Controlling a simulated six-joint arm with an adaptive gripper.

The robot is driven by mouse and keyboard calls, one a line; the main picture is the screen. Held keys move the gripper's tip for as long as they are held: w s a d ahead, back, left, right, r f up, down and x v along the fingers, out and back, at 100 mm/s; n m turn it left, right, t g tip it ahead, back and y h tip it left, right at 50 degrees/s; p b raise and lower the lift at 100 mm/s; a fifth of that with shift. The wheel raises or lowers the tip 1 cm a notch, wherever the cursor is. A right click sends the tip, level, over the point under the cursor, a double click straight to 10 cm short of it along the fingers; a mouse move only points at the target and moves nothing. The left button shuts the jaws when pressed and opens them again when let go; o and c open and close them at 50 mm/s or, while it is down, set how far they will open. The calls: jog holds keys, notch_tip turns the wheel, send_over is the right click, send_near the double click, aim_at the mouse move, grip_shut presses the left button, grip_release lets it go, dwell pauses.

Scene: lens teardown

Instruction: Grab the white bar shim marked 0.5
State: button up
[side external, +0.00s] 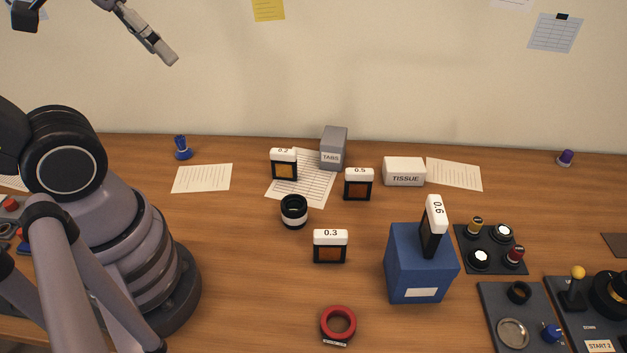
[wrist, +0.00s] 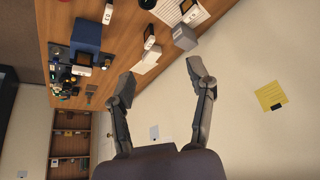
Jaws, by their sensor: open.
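The 0.5 shim, with a white bar (side external: 359,171) above a black frame with an orange window, stands upright mid-table in the side external view, left of the tissue box. In the wrist view, a white-barred shim (wrist: 149,31) that appears to be it shows beyond the fingers. My gripper (wrist: 161,78) is open and empty, high above the back of the table. In the side external view part of it shows at the top left, far from the shim. Similar shims stand nearby: 0.2 (side external: 284,169), 0.3 (side external: 330,247), and 0.6 (side external: 436,226), tilted, on a blue block.
A grey TABS box (side external: 333,149) stands behind and left of the 0.5 shim. The TISSUE box (side external: 404,171) is right of it. A lens barrel (side external: 294,211), red ring (side external: 338,324) and blue block (side external: 420,274) are nearer. The wood in front of the shim is clear.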

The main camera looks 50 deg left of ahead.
jog(key=w+d+f+n+g+h, duration=0.35)
jog(key=w+f+n+h, duration=0.3)
jog(key=w, duration=0.25)
jog(key=w+d+f+n+g+h, duration=0.3)
jog(key=w+d+f+n+h, duration=0.2)
jog(key=w+f+h, duration=0.25)
jog(key=w+a+f+n+t+h, duration=0.3)
jog(key=w+f+n+t, duration=0.4)
jog(key=f+n, duration=0.15)
jog(key=n+t+y, duration=0.5)
jog(key=n+t, duration=0.2)
send_near(371, 175)
jog(key=a, duration=0.1)
jog(key=s+a+f, duration=0.1)
jog(key=a, duration=0.1)
jog(key=shift+s+a+f, duration=0.1)
jog(key=shift+s+f, duration=0.2)
jog(key=shift+s, duration=0.05)
jog(key=shift+w+d+f, duration=0.15)
jog(key=shift+w+d, duration=0.05)
jog(key=shift+w, duration=0.05)
jog(key=x, duration=0.7)
jog(key=shift+w+d+r, duration=0.2)
jog(key=shift+w+d, duration=0.05)
jog(key=shift+r+x, duration=0.15)
jog(key=shift+x, duration=1.2)
jog(key=shift+r+x, duration=0.15)
jog(key=shift+x, duration=1.15)
grip_shut()
